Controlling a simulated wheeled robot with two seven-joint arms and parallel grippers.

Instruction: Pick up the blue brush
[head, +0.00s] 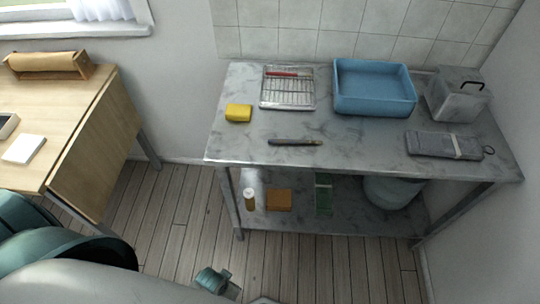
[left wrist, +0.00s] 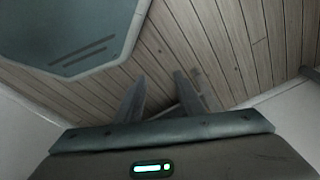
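No brush that is clearly blue shows in either view. A thin dark stick-like tool (head: 295,142) lies flat near the front edge of the metal table (head: 350,155); its colour and kind are hard to tell. A thin red tool (head: 285,74) lies on the wire rack (head: 287,92) at the back left. In the left wrist view, my left gripper (left wrist: 160,76) is open and empty, its two fingers apart above the plank floor, away from the tabletop. My right gripper is in neither view.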

